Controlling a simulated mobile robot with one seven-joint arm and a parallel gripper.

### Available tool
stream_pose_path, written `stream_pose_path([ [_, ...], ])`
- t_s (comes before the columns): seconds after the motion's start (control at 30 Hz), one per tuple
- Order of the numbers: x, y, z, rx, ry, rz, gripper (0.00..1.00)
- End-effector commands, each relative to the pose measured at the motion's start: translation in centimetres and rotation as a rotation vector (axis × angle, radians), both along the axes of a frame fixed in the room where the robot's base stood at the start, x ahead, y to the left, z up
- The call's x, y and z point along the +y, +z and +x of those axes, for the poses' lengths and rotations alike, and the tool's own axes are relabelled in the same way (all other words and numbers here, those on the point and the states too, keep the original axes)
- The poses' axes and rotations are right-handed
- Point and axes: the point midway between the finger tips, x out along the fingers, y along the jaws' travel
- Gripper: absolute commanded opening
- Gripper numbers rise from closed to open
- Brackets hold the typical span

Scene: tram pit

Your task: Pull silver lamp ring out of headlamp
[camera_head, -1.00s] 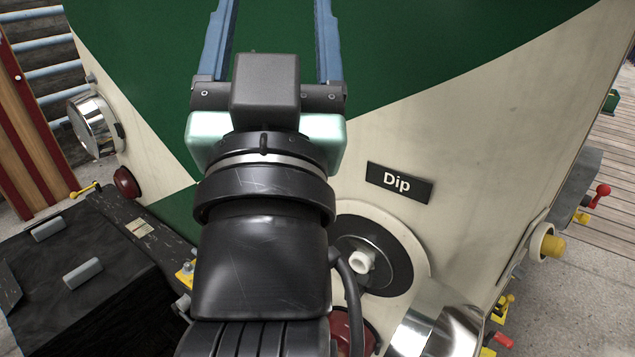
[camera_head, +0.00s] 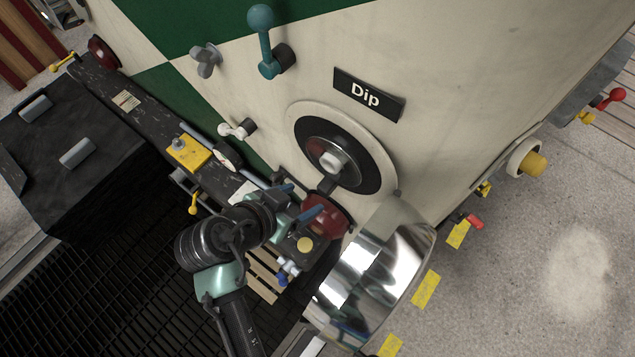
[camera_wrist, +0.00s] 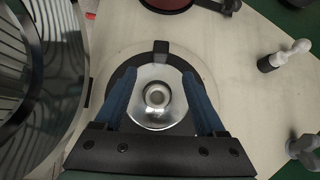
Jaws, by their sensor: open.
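The headlamp is a round cream housing (camera_head: 380,135) with a black disc (camera_head: 370,172) on the cream and green tram front, under the "Dip" plate. At its middle is a small pale, shiny round piece (camera_head: 332,160). In the wrist view this middle shows as a silver ring (camera_wrist: 157,97) around a pale centre, on the black disc. My gripper (camera_head: 298,200) is open and faces the headlamp from below left. In the wrist view its blue fingers (camera_wrist: 158,80) lie left and right of the silver ring. I cannot tell whether they touch it.
A big chrome lamp door with ribbed glass (camera_wrist: 45,60) hangs open beside the headlamp; its chrome shell (camera_head: 375,275) is below it in the head view. A red lamp (camera_head: 325,215), levers (camera_head: 263,40) and knobs (camera_head: 237,130) stick out nearby. A dark grating (camera_head: 110,240) lies lower left.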

Motion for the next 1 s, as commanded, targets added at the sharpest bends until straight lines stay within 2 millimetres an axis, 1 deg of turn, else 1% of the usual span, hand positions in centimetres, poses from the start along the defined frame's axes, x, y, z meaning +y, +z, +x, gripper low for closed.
stream_pose_path([
  [0.03,-0.5,-0.6,0.6,0.002,-0.004,-0.001,0.72],
  [0.3,-2.7,-4.2,3.6,0.0,-0.001,-0.001,0.72],
  [0.5,-3.8,-6.3,5.3,-0.002,0.001,0.001,0.72],
  [0.73,-4.4,-7.3,6.1,-0.001,0.002,0.002,0.72],
  [1.0,-4.4,-7.5,6.2,-0.002,0.003,0.002,0.72],
])
